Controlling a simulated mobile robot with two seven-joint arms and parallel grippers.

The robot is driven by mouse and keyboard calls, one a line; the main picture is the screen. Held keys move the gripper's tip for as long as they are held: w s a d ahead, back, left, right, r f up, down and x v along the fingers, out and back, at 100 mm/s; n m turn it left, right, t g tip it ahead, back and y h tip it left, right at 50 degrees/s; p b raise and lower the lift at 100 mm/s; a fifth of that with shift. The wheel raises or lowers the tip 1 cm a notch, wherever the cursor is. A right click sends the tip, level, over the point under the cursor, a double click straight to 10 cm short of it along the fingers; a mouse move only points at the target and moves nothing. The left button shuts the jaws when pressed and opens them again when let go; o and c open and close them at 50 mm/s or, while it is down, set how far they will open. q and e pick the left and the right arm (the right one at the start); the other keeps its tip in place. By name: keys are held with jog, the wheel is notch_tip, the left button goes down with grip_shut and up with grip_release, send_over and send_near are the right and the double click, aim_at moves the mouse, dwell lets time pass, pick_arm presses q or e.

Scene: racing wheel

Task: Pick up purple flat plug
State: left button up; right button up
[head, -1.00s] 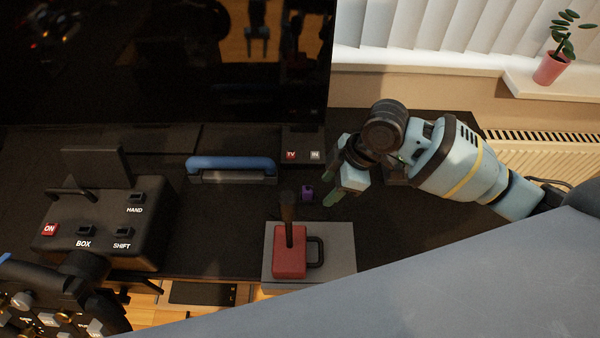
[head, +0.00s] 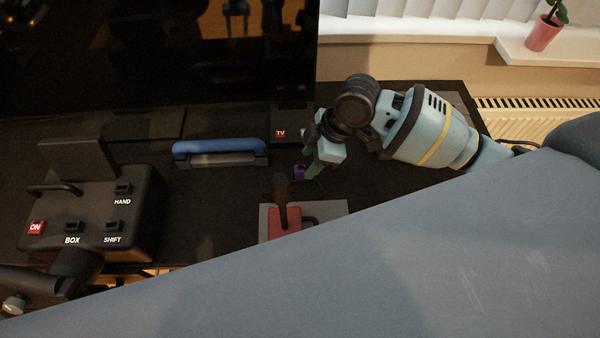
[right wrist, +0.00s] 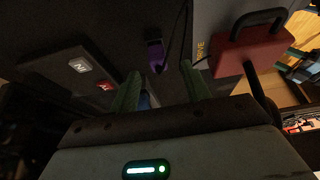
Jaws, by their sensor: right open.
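The purple flat plug (head: 299,172) lies on the dark desk (head: 215,205), just left of my right gripper (head: 313,168) in the head view. In the right wrist view the purple plug (right wrist: 157,57) lies beyond the fingertips, roughly between the two green fingers, with a dark cable close by. My right gripper (right wrist: 160,85) is open, with nothing seen between its fingers. In the head view the gripper is partly hidden by its own wrist, and I cannot tell its exact height above the desk. My left gripper is not in view.
A red block with a shifter lever (head: 284,222) on a grey plate stands in front of the plug. The TV socket panel (head: 281,133) is behind it. A blue-handled bar (head: 222,149) and a black control box (head: 95,210) stand to the left. A monitor (head: 150,55) stands behind.

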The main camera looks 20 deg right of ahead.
aim_at(301, 168)
jog(key=x, duration=0.4)
jog(key=shift+w+a, duration=0.1)
jog(key=shift+w, duration=0.15)
jog(key=shift+r, duration=0.1)
jog(key=shift+c, duration=0.2)
grip_shut()
